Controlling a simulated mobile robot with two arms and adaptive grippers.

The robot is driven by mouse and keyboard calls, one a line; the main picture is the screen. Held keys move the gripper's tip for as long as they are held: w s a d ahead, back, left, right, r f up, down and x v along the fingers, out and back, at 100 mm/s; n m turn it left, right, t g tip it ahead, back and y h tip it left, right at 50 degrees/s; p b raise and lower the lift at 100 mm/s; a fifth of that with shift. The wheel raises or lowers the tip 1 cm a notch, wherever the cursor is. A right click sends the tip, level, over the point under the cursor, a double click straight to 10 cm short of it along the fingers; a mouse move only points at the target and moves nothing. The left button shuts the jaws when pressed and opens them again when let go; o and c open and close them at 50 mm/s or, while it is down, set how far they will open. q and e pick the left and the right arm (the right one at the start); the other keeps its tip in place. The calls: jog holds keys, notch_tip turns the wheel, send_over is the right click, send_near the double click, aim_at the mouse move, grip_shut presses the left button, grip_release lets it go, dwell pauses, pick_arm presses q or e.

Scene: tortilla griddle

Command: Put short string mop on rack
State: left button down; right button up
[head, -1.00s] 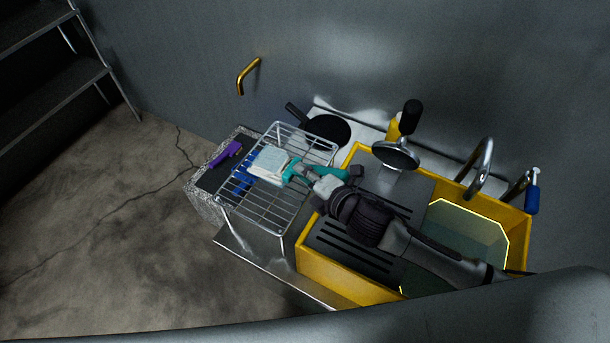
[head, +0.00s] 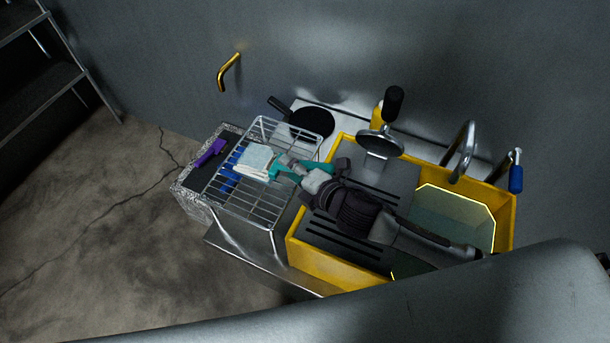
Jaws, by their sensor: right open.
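The short string mop has a whitish head (head: 255,160) and a teal handle (head: 285,172). It lies on the wire rack (head: 262,207), with its head over the rack's bars towards the left and its handle pointing right. My right gripper (head: 299,170) is open at the handle, over the rack's right side. The gripper partly hides the handle, so I cannot tell whether its fingers touch it. My left gripper is not in view.
A yellow sink unit (head: 325,275) with a dark drainboard stands right of the rack. A black pan (head: 312,122) lies behind the rack. A purple object (head: 211,152) is left of it. A tap (head: 463,150) and a black-handled metal tool (head: 380,140) stand at the back.

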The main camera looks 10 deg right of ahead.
jog(key=b+v, duration=0.1)
jog(key=v, duration=1)
jog(key=shift+s+d+r, duration=0.1)
jog(key=shift+s, duration=0.1)
